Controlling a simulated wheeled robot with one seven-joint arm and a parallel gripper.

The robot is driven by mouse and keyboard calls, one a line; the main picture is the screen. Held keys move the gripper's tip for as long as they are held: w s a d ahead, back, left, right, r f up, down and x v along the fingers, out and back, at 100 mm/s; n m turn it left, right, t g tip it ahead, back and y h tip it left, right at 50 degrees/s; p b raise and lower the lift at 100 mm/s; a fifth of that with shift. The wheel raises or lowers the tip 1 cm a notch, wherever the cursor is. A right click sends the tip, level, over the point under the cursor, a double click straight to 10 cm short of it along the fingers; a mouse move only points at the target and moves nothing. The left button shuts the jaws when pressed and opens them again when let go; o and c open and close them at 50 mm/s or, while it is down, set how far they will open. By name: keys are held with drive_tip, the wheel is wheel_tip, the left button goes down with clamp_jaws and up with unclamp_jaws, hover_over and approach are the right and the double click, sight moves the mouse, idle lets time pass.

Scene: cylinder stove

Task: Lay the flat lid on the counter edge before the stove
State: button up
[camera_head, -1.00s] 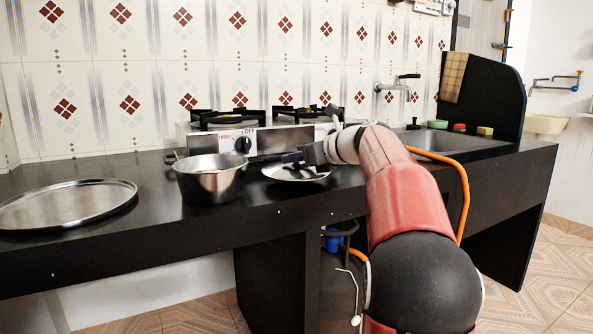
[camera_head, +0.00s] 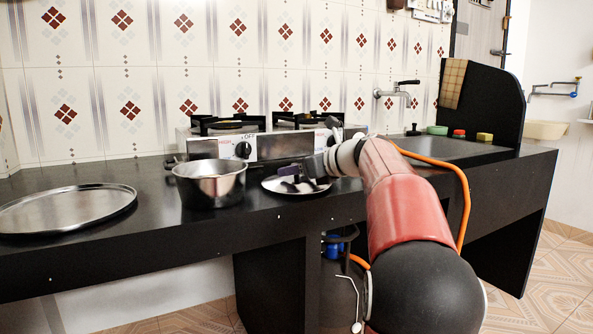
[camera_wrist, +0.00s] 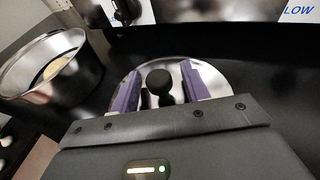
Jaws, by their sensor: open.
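The flat lid (camera_head: 283,189) is a shiny metal disc with a black knob (camera_wrist: 160,82). It lies on the black counter before the stove (camera_head: 277,143), just right of the steel pot. My gripper (camera_head: 302,178) is over the lid. In the wrist view its purple fingers (camera_wrist: 160,92) stand apart, one on each side of the knob, with gaps between. The lid also shows in the wrist view (camera_wrist: 213,72), its near part hidden by my gripper.
A steel pot (camera_head: 210,184) with a handle stands close to the left of the lid. A large round metal tray (camera_head: 66,210) lies at the far left of the counter. The sink (camera_head: 450,148) is at the right. Bare counter (camera_head: 345,203) lies right of the lid.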

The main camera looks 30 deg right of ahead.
drive_tip(key=p+v, duration=0.1)
drive_tip(key=v, duration=1.1)
drive_tip(key=shift+r, duration=0.1)
